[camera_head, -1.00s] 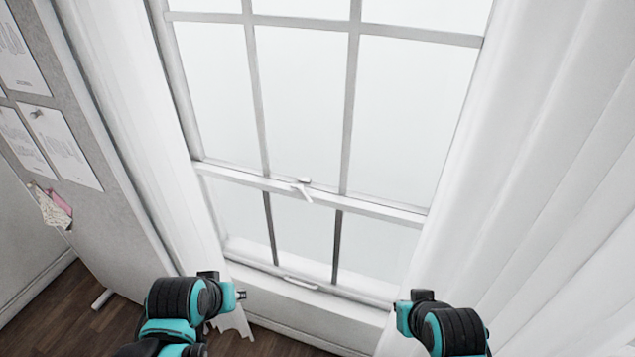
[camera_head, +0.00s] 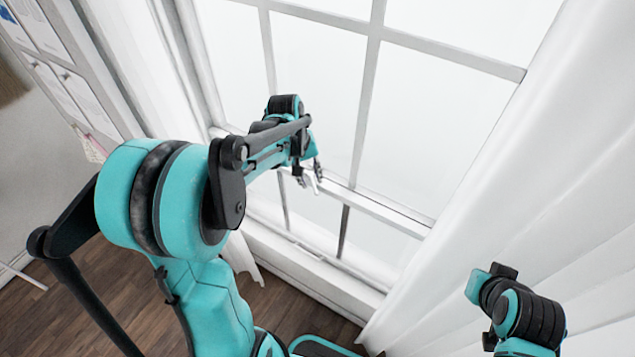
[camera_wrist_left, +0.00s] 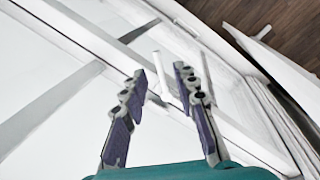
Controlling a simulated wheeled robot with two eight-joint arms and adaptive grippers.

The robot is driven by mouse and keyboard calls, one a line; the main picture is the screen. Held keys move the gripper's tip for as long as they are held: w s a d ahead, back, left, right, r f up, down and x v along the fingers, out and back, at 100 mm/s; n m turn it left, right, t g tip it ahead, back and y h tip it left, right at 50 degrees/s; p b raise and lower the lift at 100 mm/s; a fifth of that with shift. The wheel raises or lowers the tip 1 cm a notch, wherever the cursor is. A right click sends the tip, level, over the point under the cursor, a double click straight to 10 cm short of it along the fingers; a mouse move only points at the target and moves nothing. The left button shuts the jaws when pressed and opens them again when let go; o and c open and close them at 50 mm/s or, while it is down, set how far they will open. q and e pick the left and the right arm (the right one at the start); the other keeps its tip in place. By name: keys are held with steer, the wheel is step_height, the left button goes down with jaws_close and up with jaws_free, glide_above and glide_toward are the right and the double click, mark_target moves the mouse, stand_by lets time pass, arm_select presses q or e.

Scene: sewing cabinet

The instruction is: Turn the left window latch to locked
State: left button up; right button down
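The window latch is a small white lever on the window's middle rail. In the head view the latch (camera_head: 312,184) shows at my left gripper's fingertips, partly hidden by them. In the left wrist view the white latch lever (camera_wrist_left: 161,75) stands between the two fingertips. My left gripper (camera_head: 307,174) is open in front of the rail; it also shows in the left wrist view (camera_wrist_left: 160,78). I cannot tell whether either finger touches the lever.
The window's middle rail (camera_head: 380,208) runs across behind my left gripper. A white curtain (camera_head: 560,170) hangs at the right and another (camera_head: 130,65) at the left. The sill (camera_head: 310,272) below looks clear. A pinboard with papers (camera_head: 70,90) stands at far left.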

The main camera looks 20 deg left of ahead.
mark_target(315, 189)
arm_select(q)
steer(key=f, duration=0.2)
steer(key=w+f, duration=0.1)
steer(key=shift+d+f, duration=0.3)
steer(key=shift+f, duration=0.1)
steer(key=shift+s+f, duration=0.15)
steer(key=shift+f, duration=0.05)
jaws_close()
